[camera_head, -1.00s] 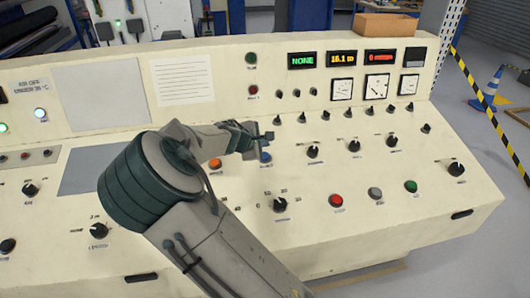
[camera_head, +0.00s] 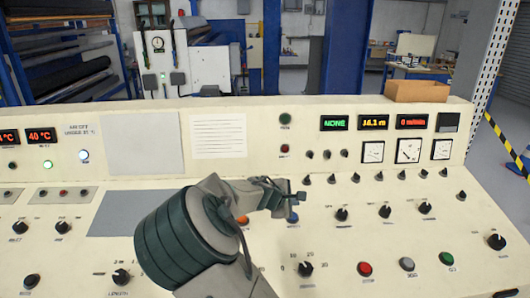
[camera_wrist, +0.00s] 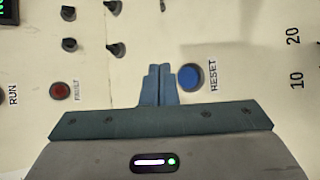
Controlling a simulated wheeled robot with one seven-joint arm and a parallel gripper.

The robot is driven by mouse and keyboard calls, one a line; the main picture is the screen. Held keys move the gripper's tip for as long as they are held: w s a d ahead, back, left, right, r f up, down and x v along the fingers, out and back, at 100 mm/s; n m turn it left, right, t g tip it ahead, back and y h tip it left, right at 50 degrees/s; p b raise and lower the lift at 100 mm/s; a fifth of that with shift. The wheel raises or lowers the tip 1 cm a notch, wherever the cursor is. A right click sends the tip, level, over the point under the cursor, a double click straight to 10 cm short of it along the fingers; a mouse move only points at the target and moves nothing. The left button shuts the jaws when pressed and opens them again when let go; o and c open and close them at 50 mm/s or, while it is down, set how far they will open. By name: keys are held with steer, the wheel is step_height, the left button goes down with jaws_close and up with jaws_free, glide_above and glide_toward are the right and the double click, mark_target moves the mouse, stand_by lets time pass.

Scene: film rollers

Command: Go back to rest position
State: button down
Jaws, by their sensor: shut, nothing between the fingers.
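My gripper (camera_head: 297,197) is at the end of my arm, in front of the cream control panel (camera_head: 370,270). In the wrist view my gripper (camera_wrist: 159,72) has its two fingers together with nothing between them. The blue RESET button (camera_wrist: 190,76) is just right of the fingertips in that view. The same blue button (camera_head: 293,218) shows partly below the gripper in the head view. I cannot tell how far the fingertips are from the panel surface.
Black knobs and selector switches (camera_head: 342,214) cover the sloping panel. A red button (camera_head: 365,269), a grey one (camera_head: 407,264) and a green one (camera_head: 447,258) sit at the lower right. Gauges (camera_head: 408,151) line the upright back.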

steer(key=s+d+m+g+y, duration=0.45)
steer(key=s+m, duration=0.35)
steer(key=s, duration=0.5)
steer(key=s+a+r+m+y, duration=0.1)
steer(key=s+a+r+m, duration=0.1)
steer(key=s, duration=0.9)
steer(key=s+a+r+m+y, duration=0.1)
steer(key=s+r+m, duration=0.4)
steer(key=s, duration=0.7)
steer(key=shift+a+r+y, duration=0.15)
steer(key=shift+a+y, duration=0.2)
steer(key=shift+y, duration=0.2)
steer(key=shift+d, duration=0.1)
